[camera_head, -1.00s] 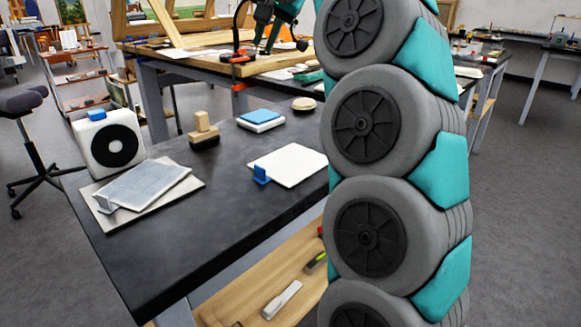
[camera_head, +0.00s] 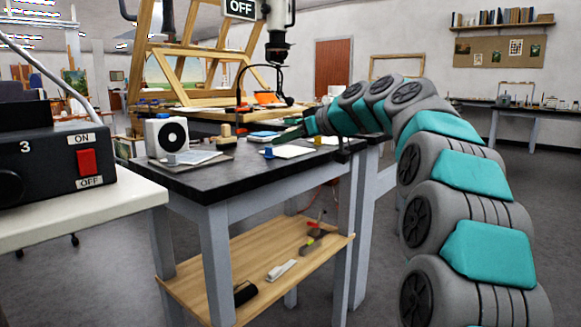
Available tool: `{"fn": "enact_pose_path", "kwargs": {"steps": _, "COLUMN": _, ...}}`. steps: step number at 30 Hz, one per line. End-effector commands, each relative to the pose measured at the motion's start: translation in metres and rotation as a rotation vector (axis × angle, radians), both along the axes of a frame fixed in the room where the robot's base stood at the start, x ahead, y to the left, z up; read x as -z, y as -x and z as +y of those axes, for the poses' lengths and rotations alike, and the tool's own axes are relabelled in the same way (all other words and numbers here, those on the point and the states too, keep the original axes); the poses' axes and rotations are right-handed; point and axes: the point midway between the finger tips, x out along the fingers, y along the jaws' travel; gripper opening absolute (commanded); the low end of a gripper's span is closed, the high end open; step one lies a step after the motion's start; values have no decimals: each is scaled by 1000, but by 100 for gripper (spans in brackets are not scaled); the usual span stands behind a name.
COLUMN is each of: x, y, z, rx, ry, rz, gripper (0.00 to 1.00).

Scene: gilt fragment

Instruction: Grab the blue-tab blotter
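The blue-tab blotter (camera_head: 293,152) is a flat white sheet lying on the dark worktable, with a small upright blue tab at its left edge. My arm reaches in from the right, and my gripper (camera_head: 288,134) is small and dark above the back of the table, behind the blotter in the picture. It appears apart from the blotter. Its fingers are too small to tell open or shut. A grey sheet with a grey tab (camera_head: 200,158) lies to the left. A small yellow tab (camera_head: 318,141) shows to the right.
A white box with a black disc (camera_head: 166,138), a wooden stamp block (camera_head: 227,133) and a blue-topped pad (camera_head: 262,136) stand behind the sheets. A black switch box (camera_head: 50,165) sits on a white bench at left. A wooden shelf (camera_head: 230,270) holds tools below.

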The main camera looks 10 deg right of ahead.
Motion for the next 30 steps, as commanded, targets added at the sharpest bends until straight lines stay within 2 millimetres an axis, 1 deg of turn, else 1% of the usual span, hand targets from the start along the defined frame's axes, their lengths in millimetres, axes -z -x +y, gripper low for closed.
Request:
{"fn": "enact_pose_path", "kwargs": {"steps": 2, "x": 3, "y": -4, "z": 1, "rx": -1, "ry": 3, "rz": -6, "gripper": 20}}
{"fn": "enact_pose_path", "kwargs": {"steps": 6, "x": 7, "y": -15, "z": 10, "rx": -2, "ry": 4, "rz": -6, "gripper": 20}}
{"fn": "enact_pose_path", "kwargs": {"steps": 13, "x": 15, "y": -29, "z": 18, "rx": -2, "ry": 2, "rz": -5, "gripper": 20}}
{"fn": "enact_pose_path", "kwargs": {"steps": 18, "x": 28, "y": -48, "z": 31, "rx": -3, "ry": 4, "rz": 0, "gripper": 20}}
{"fn": "enact_pose_path", "kwargs": {"steps": 21, "x": 31, "y": -56, "z": 37, "rx": -2, "ry": 2, "rz": -3, "gripper": 20}}
{"fn": "enact_pose_path", "kwargs": {"steps": 28, "x": 32, "y": -58, "z": 39, "rx": -2, "ry": 2, "rz": -5, "gripper": 20}}
{"fn": "enact_pose_path", "kwargs": {"steps": 29, "x": 32, "y": -58, "z": 39, "rx": -2, "ry": 2, "rz": -5, "gripper": 19}}
{"fn": "enact_pose_path", "kwargs": {"steps": 30, "x": 32, "y": -58, "z": 39, "rx": -2, "ry": 2, "rz": -5, "gripper": 14}}
